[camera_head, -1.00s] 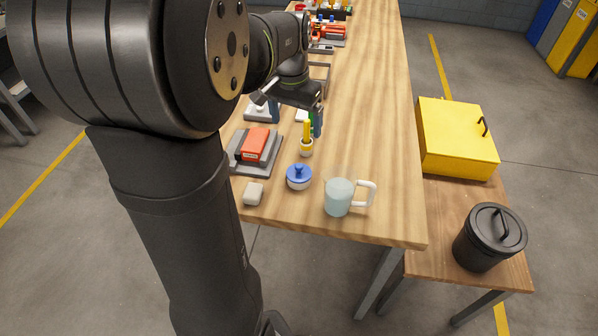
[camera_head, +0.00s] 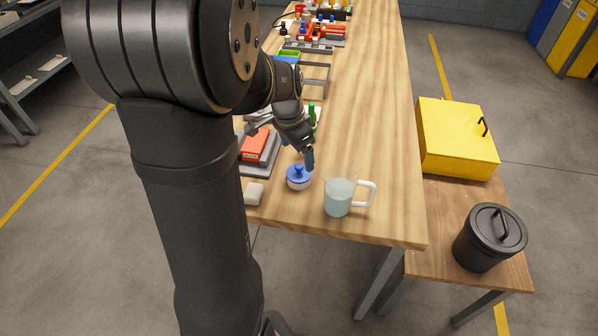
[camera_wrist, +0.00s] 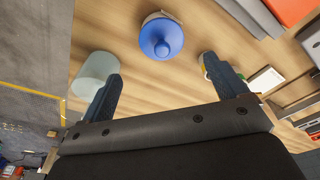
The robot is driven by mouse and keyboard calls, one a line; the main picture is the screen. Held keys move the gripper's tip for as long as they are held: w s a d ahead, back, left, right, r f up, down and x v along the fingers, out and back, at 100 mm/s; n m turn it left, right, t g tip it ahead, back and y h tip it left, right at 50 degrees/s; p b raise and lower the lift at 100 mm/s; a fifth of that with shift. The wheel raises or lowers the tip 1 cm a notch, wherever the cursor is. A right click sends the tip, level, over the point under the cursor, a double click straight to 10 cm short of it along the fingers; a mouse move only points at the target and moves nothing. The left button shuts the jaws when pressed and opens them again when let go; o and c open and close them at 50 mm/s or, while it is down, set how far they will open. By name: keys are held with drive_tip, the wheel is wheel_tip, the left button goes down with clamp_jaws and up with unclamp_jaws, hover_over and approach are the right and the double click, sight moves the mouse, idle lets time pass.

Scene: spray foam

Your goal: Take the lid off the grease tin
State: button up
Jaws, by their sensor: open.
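The grease tin (camera_head: 299,184) is a small white pot near the front of the wooden table. Its blue lid (camera_head: 298,172) with a round knob sits on it. In the wrist view the lid (camera_wrist: 161,40) is seen from above, beyond and between my fingertips. My gripper (camera_wrist: 166,84) is open and empty, with its two dark blue fingers apart. In the head view my gripper (camera_head: 308,160) is just behind and above the tin, apart from the lid as far as I can tell. One finger is mostly hidden by the wrist there.
A glass mug (camera_head: 339,197) with a white handle stands right of the tin. A pale block (camera_head: 254,193) lies to its left. A red box on a grey base (camera_head: 256,146) is behind left. A yellow case (camera_head: 456,138) and black bin (camera_head: 490,237) stand on a side table.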

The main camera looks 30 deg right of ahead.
sight(298, 166)
drive_tip(key=shift+w+d+f, duration=0.1)
drive_tip(key=shift+d+f, duration=0.1)
drive_tip(key=shift+f, duration=1.55)
drive_tip(key=shift+w+d+f, duration=0.1)
drive_tip(key=shift+d+f, duration=0.05)
drive_tip(key=shift+f, duration=1.6)
drive_tip(key=shift+c, duration=0.2)
drive_tip(key=c, duration=1)
